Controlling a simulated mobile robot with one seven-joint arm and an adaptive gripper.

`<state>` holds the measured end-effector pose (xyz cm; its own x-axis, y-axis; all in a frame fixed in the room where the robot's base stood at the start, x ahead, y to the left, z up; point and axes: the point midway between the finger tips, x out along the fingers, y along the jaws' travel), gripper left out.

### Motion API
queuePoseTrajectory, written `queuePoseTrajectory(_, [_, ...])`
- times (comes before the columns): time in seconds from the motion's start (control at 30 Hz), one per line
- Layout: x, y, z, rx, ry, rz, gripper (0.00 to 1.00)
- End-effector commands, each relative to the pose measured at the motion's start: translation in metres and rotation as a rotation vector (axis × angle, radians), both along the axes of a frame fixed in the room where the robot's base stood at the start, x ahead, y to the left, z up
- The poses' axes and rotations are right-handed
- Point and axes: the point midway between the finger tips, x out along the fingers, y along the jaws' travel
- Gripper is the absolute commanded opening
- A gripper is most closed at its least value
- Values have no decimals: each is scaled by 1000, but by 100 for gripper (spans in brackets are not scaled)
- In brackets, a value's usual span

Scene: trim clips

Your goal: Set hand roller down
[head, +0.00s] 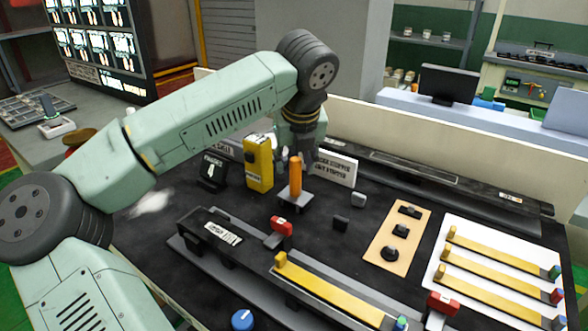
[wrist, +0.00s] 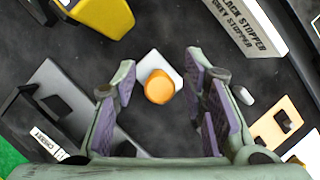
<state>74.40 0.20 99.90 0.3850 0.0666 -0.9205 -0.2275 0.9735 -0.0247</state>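The hand roller appears to be the tool with an upright orange handle (head: 295,177), standing on a small grey base (head: 297,197) on the black work mat. In the wrist view, the orange handle (wrist: 159,90) shows end-on, with a pale grey block (wrist: 163,62) under it. My gripper (head: 302,155) is above and just behind the handle in the head view. In the wrist view, my gripper (wrist: 160,78) is open, with a finger on each side of the handle and visible gaps between. I hold nothing. The roller's lower part is mostly hidden from above.
A yellow box (head: 259,163) and a dark sign (head: 212,170) stand left of the roller. A white stopper sign (head: 336,167) stands right. In front are a clip fixture (head: 320,290) with a yellow strip and a red block (head: 281,226). A tan board (head: 396,233) and white tray (head: 478,306) lie right.

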Motion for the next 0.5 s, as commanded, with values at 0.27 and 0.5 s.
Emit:
queuePoseTrajectory(0.27, [-24, -4, 55, 2, -3, 2, 39])
queuePoseTrajectory(0.5, [-34, -6, 80, 1, 0, 1, 39])
